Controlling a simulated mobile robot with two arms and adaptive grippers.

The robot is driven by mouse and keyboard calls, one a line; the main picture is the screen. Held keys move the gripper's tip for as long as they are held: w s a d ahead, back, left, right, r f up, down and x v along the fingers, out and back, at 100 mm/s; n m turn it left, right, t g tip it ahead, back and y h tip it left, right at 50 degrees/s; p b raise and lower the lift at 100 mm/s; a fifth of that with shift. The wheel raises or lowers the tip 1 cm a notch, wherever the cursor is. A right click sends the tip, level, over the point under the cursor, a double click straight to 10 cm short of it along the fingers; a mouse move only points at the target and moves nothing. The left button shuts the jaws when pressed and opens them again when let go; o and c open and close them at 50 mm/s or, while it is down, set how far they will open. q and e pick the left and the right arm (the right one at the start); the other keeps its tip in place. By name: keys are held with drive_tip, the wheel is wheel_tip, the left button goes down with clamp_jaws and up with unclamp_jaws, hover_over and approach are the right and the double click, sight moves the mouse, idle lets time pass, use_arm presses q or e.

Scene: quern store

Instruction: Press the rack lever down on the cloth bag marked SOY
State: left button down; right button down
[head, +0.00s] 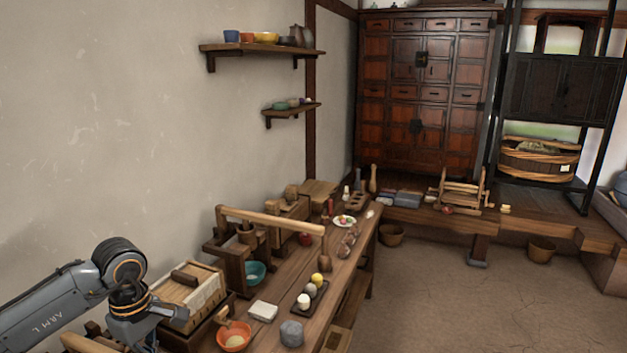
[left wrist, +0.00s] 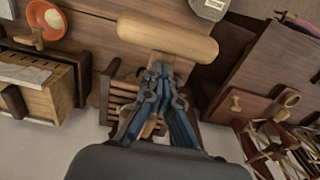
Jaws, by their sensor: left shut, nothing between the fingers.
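My left gripper (left wrist: 160,72) is shut and empty in the left wrist view. Its fingertips are over or against the near edge of a thick, rounded light-wood bar (left wrist: 168,36), which looks like the rack lever; I cannot tell whether they touch. A slatted wooden rack (left wrist: 124,92) shows under and beside the fingers. In the head view the left gripper (head: 141,335) is low at the left, beside a pale wooden piece (head: 84,344) at the bottom edge. I cannot make out a cloth bag or the word SOY in either view. My right gripper is not in view.
A wooden box with a handled lid (head: 188,292) and an orange bowl (head: 234,336) stand close to the left gripper. A brown drawer box (left wrist: 250,80) and a wooden reel frame (left wrist: 275,145) lie right in the wrist view. A long-beamed press (head: 270,220) stands farther along.

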use_arm(q)
drive_tip(key=shift+d+f, duration=0.1)
drive_tip(key=shift+f, duration=0.15)
drive_tip(key=shift+s+d+f+b, duration=0.1)
drive_tip(key=shift+f+b, duration=0.05)
drive_tip(key=shift+b, duration=0.2)
drive_tip(key=shift+s+d+f+b, duration=0.1)
drive_tip(key=shift+d+f+b, duration=0.15)
drive_tip(key=shift+f+b, duration=0.4)
drive_tip(key=shift+f, duration=0.1)
drive_tip(key=shift+f+b, duration=0.2)
drive_tip(key=shift+b, duration=0.25)
drive_tip(key=shift+d+f+b, duration=0.1)
drive_tip(key=shift+f+b, duration=0.75)
drive_tip(key=shift+b, duration=0.1)
drive_tip(key=shift+s+d+f+b, duration=0.1)
drive_tip(key=shift+d+f+b, duration=0.05)
drive_tip(key=shift+f+b, duration=0.2)
drive_tip(key=shift+s+d+f, duration=0.1)
drive_tip(key=shift+s, duration=0.05)
idle(1.2)
